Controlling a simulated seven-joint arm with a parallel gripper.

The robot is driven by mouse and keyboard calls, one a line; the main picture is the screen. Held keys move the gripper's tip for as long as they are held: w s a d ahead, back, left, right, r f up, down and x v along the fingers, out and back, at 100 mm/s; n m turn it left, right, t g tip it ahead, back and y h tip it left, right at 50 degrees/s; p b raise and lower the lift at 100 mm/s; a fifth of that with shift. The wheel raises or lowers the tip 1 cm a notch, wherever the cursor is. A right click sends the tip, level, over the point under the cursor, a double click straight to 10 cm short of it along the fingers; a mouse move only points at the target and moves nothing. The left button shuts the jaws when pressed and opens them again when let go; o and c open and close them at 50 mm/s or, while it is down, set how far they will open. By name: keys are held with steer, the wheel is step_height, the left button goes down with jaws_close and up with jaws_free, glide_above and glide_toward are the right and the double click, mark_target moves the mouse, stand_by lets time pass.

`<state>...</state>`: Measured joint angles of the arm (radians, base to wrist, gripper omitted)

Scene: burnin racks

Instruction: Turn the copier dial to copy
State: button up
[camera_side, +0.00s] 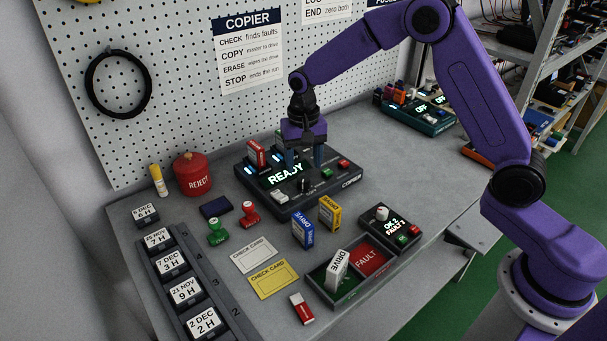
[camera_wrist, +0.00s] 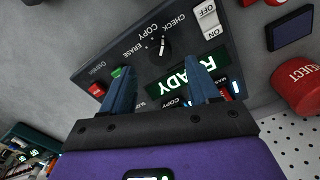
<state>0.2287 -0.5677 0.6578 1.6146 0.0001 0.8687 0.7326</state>
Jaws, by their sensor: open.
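The copier (camera_side: 292,209) is a dark box on the bench with a lit READY display (camera_side: 285,174). Its dial (camera_wrist: 161,46) is a small dark knob with a pale mark, between the labels ERASE, COPY and CHECK in the wrist view. I cannot tell for sure which label the mark points at. My gripper (camera_side: 304,164) is above the copier, fingers pointing down, open and empty. In the wrist view its fingertips (camera_wrist: 160,68) straddle the READY display, apart from the dial. A red and white drive (camera_side: 256,154) stands in the copier's back left.
A white ON/OFF switch (camera_wrist: 208,20) and green and red buttons (camera_wrist: 98,90) flank the dial. A red REJECT can (camera_side: 193,175) and stamps (camera_side: 250,214) stand left. Blue and yellow drives (camera_side: 330,213) stand in front. A tray (camera_side: 350,293) holds a drive.

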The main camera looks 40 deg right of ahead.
mark_target(303, 179)
steer(key=shift+f, duration=2.35)
steer(key=c, duration=1)
